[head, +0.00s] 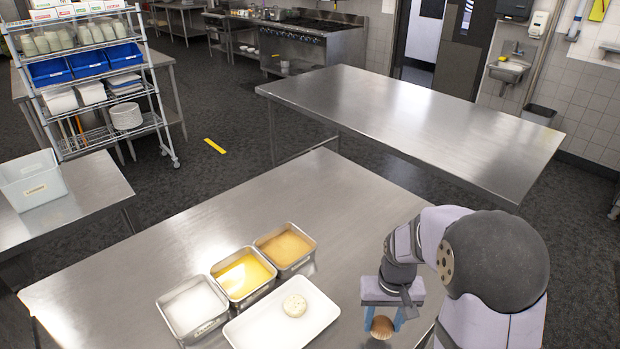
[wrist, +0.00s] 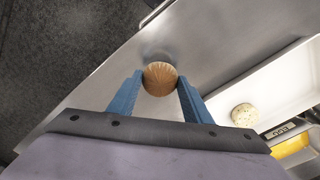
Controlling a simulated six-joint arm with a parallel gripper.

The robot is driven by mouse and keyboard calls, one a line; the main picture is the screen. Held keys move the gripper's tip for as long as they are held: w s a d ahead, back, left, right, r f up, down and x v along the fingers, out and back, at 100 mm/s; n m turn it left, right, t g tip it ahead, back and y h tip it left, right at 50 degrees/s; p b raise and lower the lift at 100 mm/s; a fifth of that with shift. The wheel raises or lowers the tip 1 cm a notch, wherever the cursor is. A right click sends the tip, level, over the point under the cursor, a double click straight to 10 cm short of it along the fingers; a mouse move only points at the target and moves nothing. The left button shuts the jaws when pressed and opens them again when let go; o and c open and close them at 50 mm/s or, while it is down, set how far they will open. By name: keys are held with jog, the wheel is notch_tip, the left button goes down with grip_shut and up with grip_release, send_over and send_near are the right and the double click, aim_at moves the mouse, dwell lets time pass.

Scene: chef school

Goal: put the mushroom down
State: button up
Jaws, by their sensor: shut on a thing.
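The mushroom (head: 382,327), with a brown cap, is between the blue fingers of my gripper (head: 383,318) at the lower right in the head view. In the wrist view the round brown mushroom (wrist: 160,78) sits between the two fingertips of my gripper (wrist: 159,84), which are shut on it. It is over the bare steel table (head: 170,250), to the right of the white tray. Whether it touches the tabletop is hard to tell.
A white tray (head: 255,334) holds a pale round piece (head: 295,306). Behind it stand three metal pans: one with white contents (head: 193,308), one with yellow liquid (head: 243,276) and one with tan crumbs (head: 286,248). The table's far part is clear.

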jog(key=w+a, duration=0.2)
jog(key=a, duration=0.1)
jog(key=w+a+r+n, duration=0.1)
jog(key=w+a, duration=0.2)
jog(key=w+a+n, duration=0.1)
jog(key=w+a, duration=0.1)
jog(key=a, duration=0.2)
jog(key=shift+w+a+r, duration=0.1)
jog(key=shift+w+r, duration=0.15)
jog(key=shift+r, duration=0.1)
jog(key=w+a+r+n, duration=0.2)
jog(key=w+a+n, duration=0.1)
jog(key=a, duration=1)
notch_tip(320, 180, up, 3)
jog(key=n, duration=0.4)
send_over(199, 315)
jog(key=s+d, duration=0.2)
jog(key=shift+s+a+f+p, duration=0.1)
jog(key=shift+f+p, duration=0.7)
jog(key=shift+f, duration=1.55)
jog(key=shift+a+f+p, duration=0.1)
jog(key=shift+f+p, duration=0.65)
jog(key=shift+f, duration=2.05)
